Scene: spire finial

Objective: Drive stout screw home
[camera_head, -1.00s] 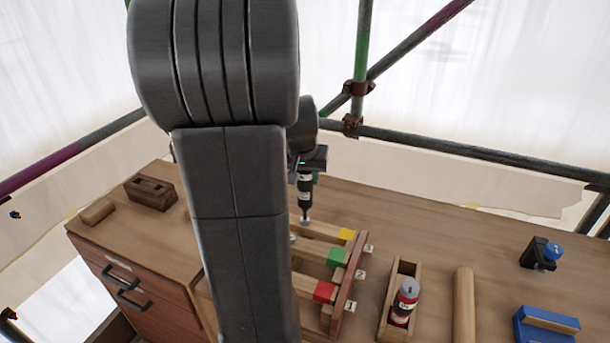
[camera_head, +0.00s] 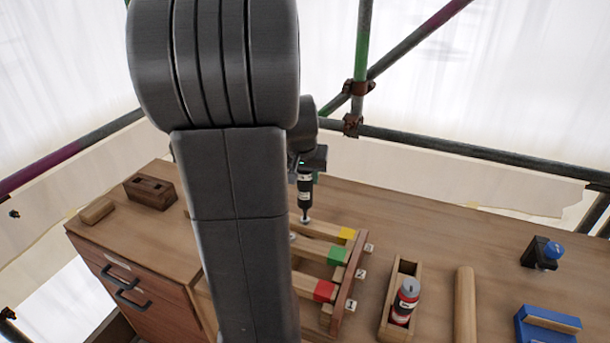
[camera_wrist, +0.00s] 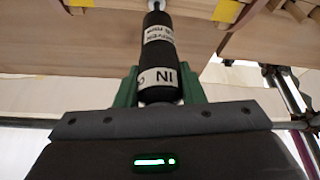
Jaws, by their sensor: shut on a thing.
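My gripper (camera_wrist: 158,90), with green fingers, is shut on a black driver (camera_wrist: 158,42) with white labels, one lettered "IN". In the head view the driver (camera_head: 304,189) hangs upright below my gripper, its pale tip at the yellow-ended wooden bar. In the wrist view a pale round piece shows at the driver's far end; I cannot tell whether the tip sits in a screw head. The wooden frame (camera_head: 347,290) holds bars with yellow (camera_head: 347,233), green (camera_head: 337,256) and red (camera_head: 325,291) ends beside numbered tags. My arm hides the frame's left part.
A red and grey driver-like tool (camera_head: 406,297) stands in a wooden box (camera_head: 390,324). A wooden cylinder (camera_head: 464,308), a blue block (camera_head: 546,328) and a blue-knobbed black device (camera_head: 541,253) lie to the right. A slotted wooden block (camera_head: 150,191) sits at left. Scaffold poles (camera_head: 450,149) run behind the bench.

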